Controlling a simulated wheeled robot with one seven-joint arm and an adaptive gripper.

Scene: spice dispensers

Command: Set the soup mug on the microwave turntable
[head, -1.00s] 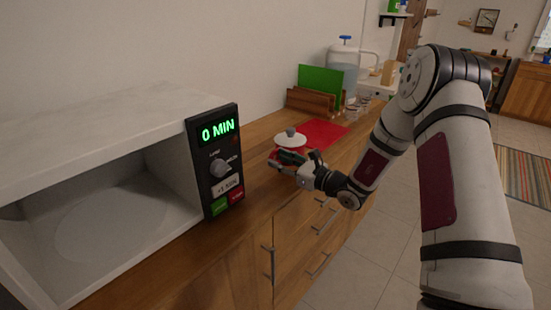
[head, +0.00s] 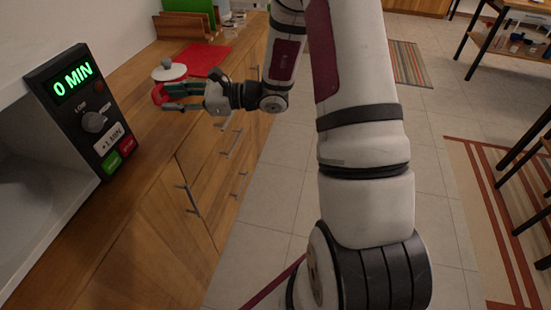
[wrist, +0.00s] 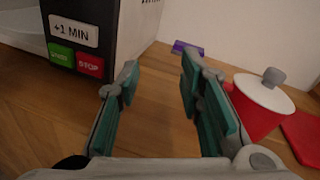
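The soup mug is red with a white lid and grey knob (head: 168,72). It stands on the wooden counter, right of the microwave. My gripper (head: 172,98) is close in front of the mug and partly covers it. In the wrist view my gripper (wrist: 160,70) has its two green-padded fingers apart with only counter between them. The mug (wrist: 258,112) is there outside the right finger; I cannot tell whether they touch. The microwave turntable (head: 18,210) shows partly at the left edge, inside the open white microwave, and looks empty.
The microwave's black control panel (head: 85,105) reads 0 MIN and stands between the cavity and the mug. A red mat (head: 207,60) lies behind the mug. A purple item (wrist: 187,48) lies near the wall. Drawer handles project from the counter front.

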